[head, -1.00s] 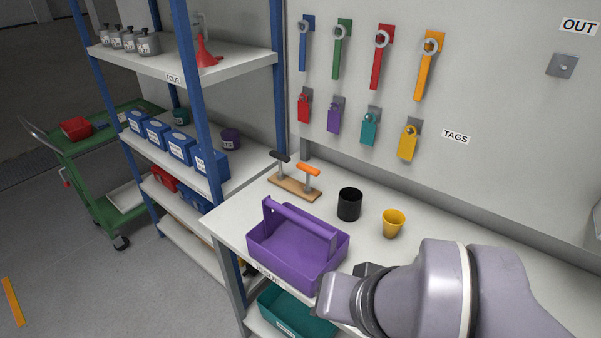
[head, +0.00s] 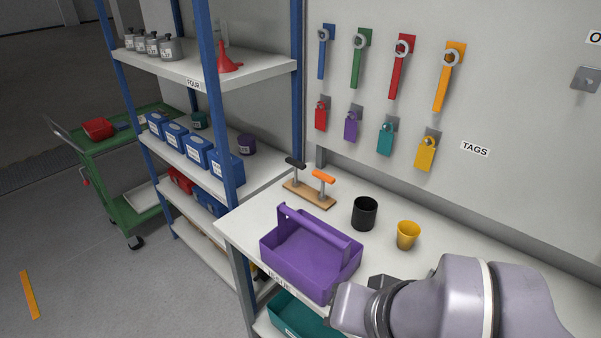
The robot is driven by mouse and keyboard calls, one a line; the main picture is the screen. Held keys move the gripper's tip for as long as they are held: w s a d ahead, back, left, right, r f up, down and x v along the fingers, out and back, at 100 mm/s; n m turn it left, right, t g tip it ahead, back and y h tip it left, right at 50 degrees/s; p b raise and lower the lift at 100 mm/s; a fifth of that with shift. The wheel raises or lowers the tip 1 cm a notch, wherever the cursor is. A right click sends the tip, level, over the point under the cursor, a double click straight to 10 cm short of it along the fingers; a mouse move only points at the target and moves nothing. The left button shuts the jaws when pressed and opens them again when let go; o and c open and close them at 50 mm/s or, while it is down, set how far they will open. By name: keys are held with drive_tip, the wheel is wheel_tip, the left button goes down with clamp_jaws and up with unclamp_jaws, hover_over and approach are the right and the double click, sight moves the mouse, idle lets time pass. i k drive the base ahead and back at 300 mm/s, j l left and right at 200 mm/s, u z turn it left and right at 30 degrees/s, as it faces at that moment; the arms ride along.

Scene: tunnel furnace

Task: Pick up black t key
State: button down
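The black T key (head: 296,166) stands upright in a wooden block (head: 314,196) at the back left of the white table. An orange-handled T key (head: 323,177) stands beside it in the same block, to its right. My arm reaches in from the lower right. My gripper (head: 350,306) is low at the front of the table, in front of the purple tote and well apart from the black T key. Its fingers are mostly hidden, so I cannot tell if it is open or shut.
A purple tote (head: 267,256) with a handle stands between my gripper and the block. A black cup (head: 364,214) and a yellow cup (head: 408,235) stand to the right. A shelf rack (head: 262,72) rises at the left. Wrenches and tags hang on the wall.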

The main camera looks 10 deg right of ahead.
sight(297, 164)
drive_tip(key=i+j+z, duration=0.1)
drive_tip(key=i+j, duration=0.5)
drive_tip(key=j, duration=0.2)
drive_tip(key=i+j+z, duration=0.15)
drive_tip(key=i+j, duration=0.4)
drive_tip(key=j, duration=0.25)
drive_tip(key=i+j+z, duration=0.15)
drive_tip(key=j, duration=0.3)
drive_tip(key=i, duration=0.1)
